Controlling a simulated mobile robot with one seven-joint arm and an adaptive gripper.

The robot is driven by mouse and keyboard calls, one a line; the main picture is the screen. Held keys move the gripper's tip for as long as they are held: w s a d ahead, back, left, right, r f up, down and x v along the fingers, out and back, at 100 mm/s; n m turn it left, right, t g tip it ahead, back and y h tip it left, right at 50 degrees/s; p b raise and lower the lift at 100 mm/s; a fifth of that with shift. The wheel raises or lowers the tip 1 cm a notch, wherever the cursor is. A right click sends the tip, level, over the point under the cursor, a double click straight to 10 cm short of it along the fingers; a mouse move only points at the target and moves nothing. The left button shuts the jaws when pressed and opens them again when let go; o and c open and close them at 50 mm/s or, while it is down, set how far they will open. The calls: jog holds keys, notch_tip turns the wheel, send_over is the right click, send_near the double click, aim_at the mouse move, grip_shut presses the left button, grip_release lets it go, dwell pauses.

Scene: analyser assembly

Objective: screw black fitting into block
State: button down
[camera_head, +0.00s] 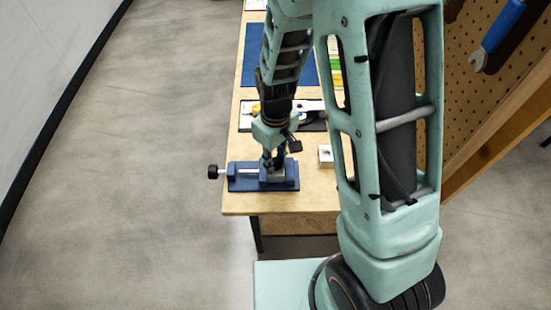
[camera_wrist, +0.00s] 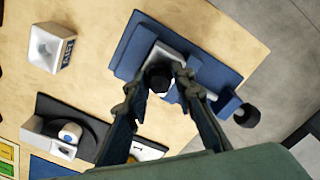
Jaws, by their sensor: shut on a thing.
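The blue vise (camera_head: 240,182) sits near the table's front edge, with its black knob at the left. It also shows in the wrist view (camera_wrist: 133,52). A silver-grey block (camera_head: 277,178) sits in the vise; in the wrist view part of the block (camera_wrist: 172,52) shows around the fitting. The round black fitting (camera_wrist: 158,78) is between my fingertips, over the block. My gripper (camera_head: 270,160) points down above the vise and is shut on the fitting, as the wrist view of my gripper (camera_wrist: 160,84) shows. I cannot tell how deep the fitting sits in the block.
A white block with a round recess (camera_wrist: 46,47) stands on the table beside the vise. A black holder (camera_wrist: 92,118) with white parts lies farther back, and a blue mat (camera_head: 254,55) beyond it. A pegboard (camera_head: 490,95) with tools stands at the right.

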jog(key=shift+s+m+p, duration=0.1)
jog(key=shift+m+p, duration=0.2)
jog(key=shift+m, duration=1.7)
jog(key=shift+m+p, duration=0.35)
jog(key=shift+m, duration=1.65)
jog(key=shift+m+p, duration=0.7)
jog(key=shift+m, duration=0.4)
jog(key=shift+f+m, duration=0.1)
jog(key=shift+m, duration=0.8)
jog(key=shift+p, duration=0.3)
